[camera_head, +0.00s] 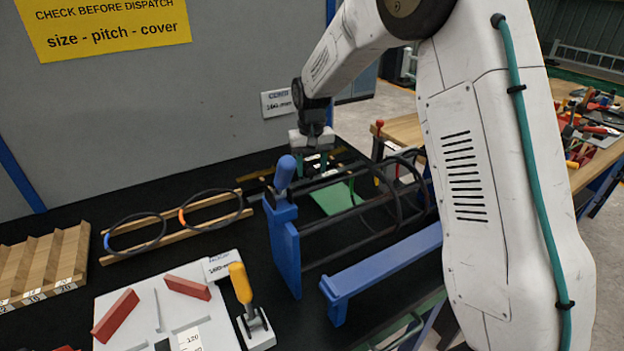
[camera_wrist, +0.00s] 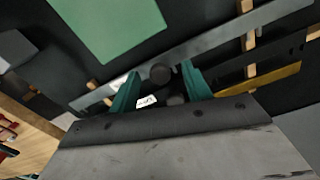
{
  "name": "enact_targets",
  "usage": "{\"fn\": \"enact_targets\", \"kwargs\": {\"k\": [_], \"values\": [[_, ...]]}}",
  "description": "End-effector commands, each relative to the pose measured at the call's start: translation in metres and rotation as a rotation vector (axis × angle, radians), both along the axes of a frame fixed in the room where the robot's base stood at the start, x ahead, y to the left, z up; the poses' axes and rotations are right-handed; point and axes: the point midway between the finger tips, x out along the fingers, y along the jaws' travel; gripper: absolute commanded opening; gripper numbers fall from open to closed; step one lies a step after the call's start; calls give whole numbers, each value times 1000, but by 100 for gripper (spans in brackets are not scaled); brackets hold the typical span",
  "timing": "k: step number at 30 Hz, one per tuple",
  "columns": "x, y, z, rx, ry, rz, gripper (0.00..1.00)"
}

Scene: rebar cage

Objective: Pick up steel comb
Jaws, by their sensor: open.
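In the wrist view a long grey metal bar (camera_wrist: 225,43), which looks like the steel comb, runs from lower left to upper right across wooden supports. Its teeth are not clearly visible. My gripper (camera_wrist: 158,82) is open, with its two teal fingers pointing toward the bar and a dark round knob between them. I cannot tell whether the fingertips reach around the bar. In the head view my gripper (camera_head: 315,163) points down near the back wall, behind the rebar cage; the bar there is mostly hidden.
A yellow bar (camera_wrist: 265,80) and a dark bar lie beside the grey one. A green plate (camera_wrist: 110,25) lies close by. In the head view a blue stand (camera_head: 287,245) and dark rebar cage (camera_head: 350,240) stand in front of my gripper.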

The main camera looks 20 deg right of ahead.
Motion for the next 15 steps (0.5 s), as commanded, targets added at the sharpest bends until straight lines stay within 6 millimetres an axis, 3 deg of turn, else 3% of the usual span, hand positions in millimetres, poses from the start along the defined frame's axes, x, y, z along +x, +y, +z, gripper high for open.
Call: {"fn": "enact_targets", "kwargs": {"k": [2,7,8,15], "values": [[0,0,0,0,0,0,48],[0,0,0,0,0,0,4],[0,0,1,0,0,0,0],[0,0,1,0,-1,0,0]]}}
